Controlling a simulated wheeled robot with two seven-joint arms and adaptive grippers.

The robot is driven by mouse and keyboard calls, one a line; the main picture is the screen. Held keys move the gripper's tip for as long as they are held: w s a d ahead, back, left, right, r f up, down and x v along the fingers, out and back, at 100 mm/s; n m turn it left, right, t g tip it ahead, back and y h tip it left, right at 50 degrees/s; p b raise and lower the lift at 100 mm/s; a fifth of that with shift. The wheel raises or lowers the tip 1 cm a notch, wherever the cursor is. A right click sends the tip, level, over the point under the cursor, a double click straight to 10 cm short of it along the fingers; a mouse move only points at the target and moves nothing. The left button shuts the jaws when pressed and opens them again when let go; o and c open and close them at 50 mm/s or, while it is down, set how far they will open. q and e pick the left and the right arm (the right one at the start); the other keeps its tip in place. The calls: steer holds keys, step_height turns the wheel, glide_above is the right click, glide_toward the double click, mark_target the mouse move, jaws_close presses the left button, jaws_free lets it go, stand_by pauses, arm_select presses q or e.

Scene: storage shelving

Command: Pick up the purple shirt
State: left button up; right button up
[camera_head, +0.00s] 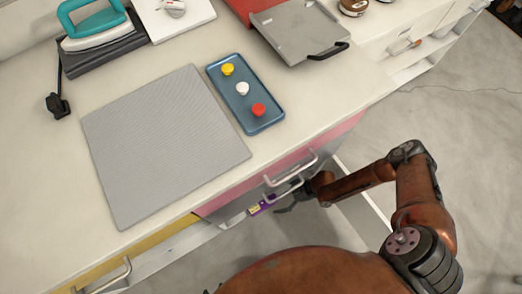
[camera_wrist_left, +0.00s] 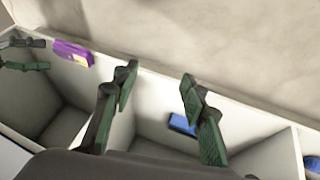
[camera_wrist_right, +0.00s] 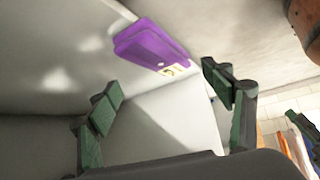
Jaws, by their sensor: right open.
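The purple shirt (camera_head: 262,204) is a small folded bundle with a pale yellow and white label, low at the front of the cabinet in the head view. In the right wrist view the shirt (camera_wrist_right: 150,43) lies beyond the fingertips, along a white bin wall. My right gripper (camera_wrist_right: 160,78) is open and empty, with its fingers spread short of the shirt. In the left wrist view the shirt (camera_wrist_left: 73,53) is at the upper left, close to the other gripper's fingers. My left gripper (camera_wrist_left: 158,75) is open and empty over the white compartments, farther from the shirt.
A blue folded item (camera_wrist_left: 183,124) lies in a compartment below my left gripper. White dividers separate the compartments. Above, the cabinet top holds a grey mat (camera_head: 165,140), a blue tray (camera_head: 262,122) with knobs and an iron (camera_head: 95,25). Drawer handles (camera_head: 290,170) protrude near the shirt.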

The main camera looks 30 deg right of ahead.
mark_target(264, 203)
steer(key=b+x, duration=0.2)
steer(key=x, duration=0.4)
steer(key=shift+a+f, duration=0.15)
steer(key=shift+f, duration=0.25)
steer(key=shift+w+a+f, duration=0.1)
steer(key=shift+a+f, duration=0.1)
steer(key=shift+a, duration=0.1)
arm_select(q)
steer(key=f, duration=0.1)
steer(key=w+f+t, duration=0.1)
steer(key=f, duration=0.1)
steer(key=shift+a+f, duration=0.2)
arm_select(e)
steer(key=shift+c, duration=0.5)
steer(key=c, duration=1.3)
steer(key=shift+o, duration=0.2)
